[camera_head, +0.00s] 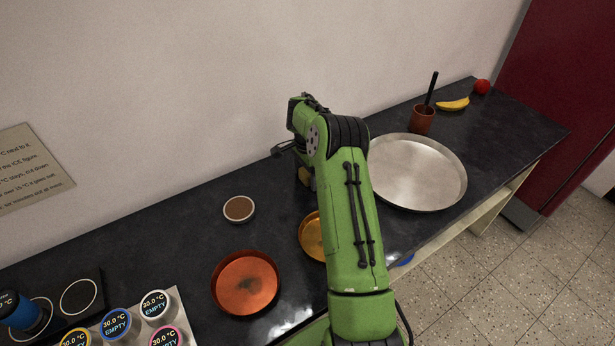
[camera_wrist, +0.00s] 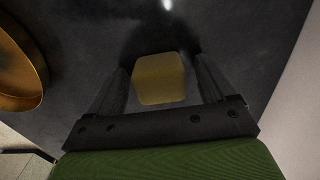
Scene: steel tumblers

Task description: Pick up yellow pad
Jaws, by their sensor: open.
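The yellow pad (camera_wrist: 160,80) is a small, dull yellow block with rounded corners. In the wrist view it shows between the two dark fingers of my gripper (camera_wrist: 158,82), with a gap visible on either side. My gripper is open, and its fingers reach down around the pad's sides. In the head view my green arm hides most of the gripper, which is over the dark counter near the wall. A small yellowish patch there may be the pad, but it is too small to be sure.
A gold dish (camera_head: 312,236) is close to my arm, and it also shows in the wrist view (camera_wrist: 22,75). An orange dish (camera_head: 246,283) and a small brown-filled bowl (camera_head: 239,209) are to the left. A large steel tray (camera_head: 420,172) is right. Labelled tumblers (camera_head: 117,324) stand front left.

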